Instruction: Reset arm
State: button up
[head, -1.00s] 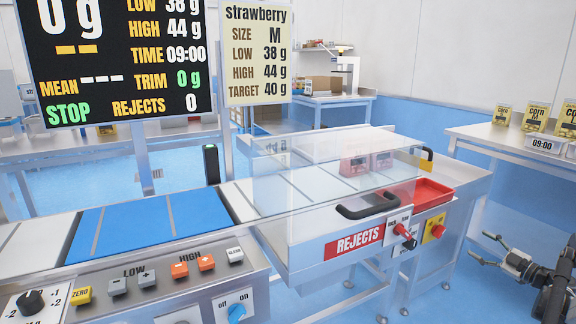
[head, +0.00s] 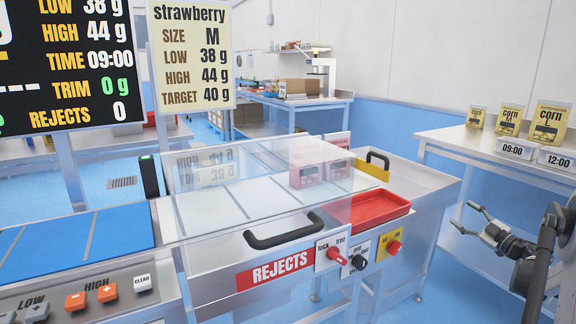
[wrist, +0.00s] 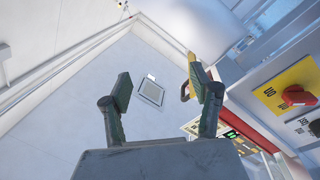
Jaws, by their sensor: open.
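My gripper (head: 471,219) is at the right of the head view, beside the rejects machine and in front of the side table. Its two fingers are spread apart with nothing between them. In the wrist view my gripper (wrist: 160,88) also shows both fingers open and empty, with a pale surface beyond them. The dark arm link behind it runs off the right edge of the head view.
The rejects machine has a clear cover (head: 260,190), a black handle (head: 283,234), a red tray (head: 376,208) and knobs on its front. The side table (head: 455,140) holds corn pouches (head: 509,119) and time labels (head: 515,149). A blue conveyor belt (head: 80,240) lies left.

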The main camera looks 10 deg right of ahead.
jog(key=a+r+m+h, duration=0.5)
jog(key=a+r, duration=0.4)
jog(key=r, duration=0.5)
jog(key=a+r+m+h, duration=0.5)
jog(key=a+r, duration=0.3)
jog(key=r, duration=0.5)
jog(key=s+a+f+m+g, duration=0.3)
jog(key=s+a+m+g, duration=0.15)
jog(key=s+a, duration=0.95)
jog(key=s+a+f+n+g+y, duration=0.1)
jog(key=s+a+f+g+y, duration=0.25)
jog(key=s+a+f, duration=0.7)
jog(key=s+a+f+n+g+y, duration=0.2)
jog(key=s+a+f+g, duration=0.35)
jog(key=s+a, duration=0.7)
notch_tip(320, 180, up, 16)
jog(key=s+d+t+p, duration=0.1)
jog(key=d+t+p, duration=0.1)
jog(key=p, duration=1.5)
jog(key=shift+f, duration=0.15)
